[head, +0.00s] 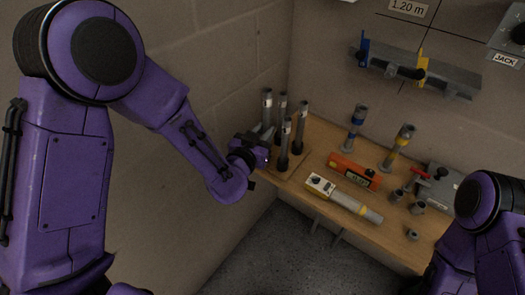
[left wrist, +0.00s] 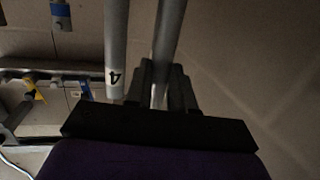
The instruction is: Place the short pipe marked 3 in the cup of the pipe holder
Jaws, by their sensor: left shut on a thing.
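The pipe holder (head: 299,162) stands at the left end of the wooden bench, with several grey pipes upright in it, each with a pale label near the top. My left gripper (head: 262,150) is at its left side, shut on a grey pipe; in the left wrist view the jaws (left wrist: 167,90) close around this pipe (left wrist: 173,35). Its number does not show. A pipe marked 4 (left wrist: 116,45) stands just left of it, apart from the jaws. The cups are largely hidden by the pipes and gripper. My right gripper is out of view.
A wall rack (head: 445,80) hangs above. A wall is close on the left.

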